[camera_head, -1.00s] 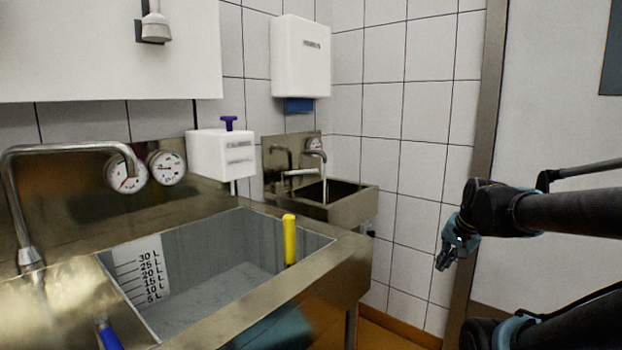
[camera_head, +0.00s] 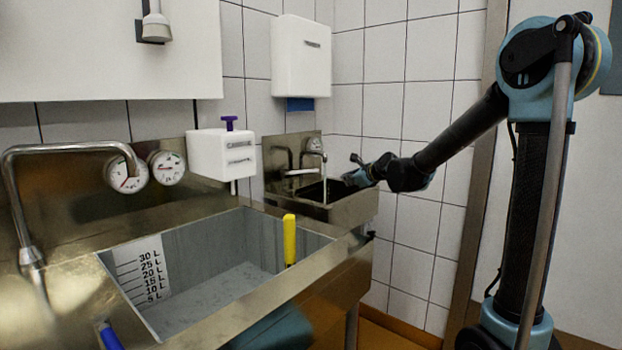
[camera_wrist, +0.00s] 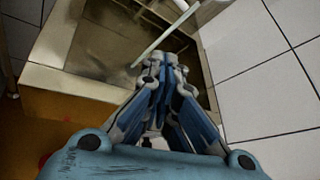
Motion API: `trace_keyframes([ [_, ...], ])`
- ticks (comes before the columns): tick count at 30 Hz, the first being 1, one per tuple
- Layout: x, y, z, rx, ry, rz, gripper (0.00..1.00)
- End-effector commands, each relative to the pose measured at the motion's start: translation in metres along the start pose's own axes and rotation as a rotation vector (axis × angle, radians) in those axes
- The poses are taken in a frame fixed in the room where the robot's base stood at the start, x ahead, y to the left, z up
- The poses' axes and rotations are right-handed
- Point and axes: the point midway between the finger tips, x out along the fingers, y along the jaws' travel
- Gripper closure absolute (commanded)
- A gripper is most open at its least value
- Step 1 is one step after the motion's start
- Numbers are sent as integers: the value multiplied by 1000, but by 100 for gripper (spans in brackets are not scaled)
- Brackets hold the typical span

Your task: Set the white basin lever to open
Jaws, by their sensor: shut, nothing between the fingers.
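The small steel basin (camera_head: 345,210) hangs in the back corner. A white lever (camera_head: 302,172) sticks out level at its back left, below a curved tap and a round gauge (camera_head: 314,145). My gripper (camera_head: 352,168) is over the basin's right side, right of the lever and apart from it. In the wrist view, my gripper (camera_wrist: 160,66) is shut with its fingertips together and empty, above the basin (camera_wrist: 95,40). A thin pale bar (camera_wrist: 168,34) runs behind the fingertips; I cannot tell whether it is the lever or running water.
A large steel vat (camera_head: 215,265) with a yellow handle (camera_head: 290,240) and a blue handle (camera_head: 109,336) fills the front left. A white dispenser (camera_head: 301,56) hangs above. The tiled wall is close at right.

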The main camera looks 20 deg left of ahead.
Motion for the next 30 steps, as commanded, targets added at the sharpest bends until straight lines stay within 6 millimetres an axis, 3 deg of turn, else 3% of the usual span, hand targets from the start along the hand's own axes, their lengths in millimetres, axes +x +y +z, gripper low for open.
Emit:
trace_keyframes([
  [3, 40, 6, 22, 182, -66, -17, 100],
  [9, 82, 13, 44, 414, -143, -31, 100],
  [20, 110, 15, 53, 506, -171, -34, 100],
  [30, 158, 12, 60, 503, -171, -34, 100],
])
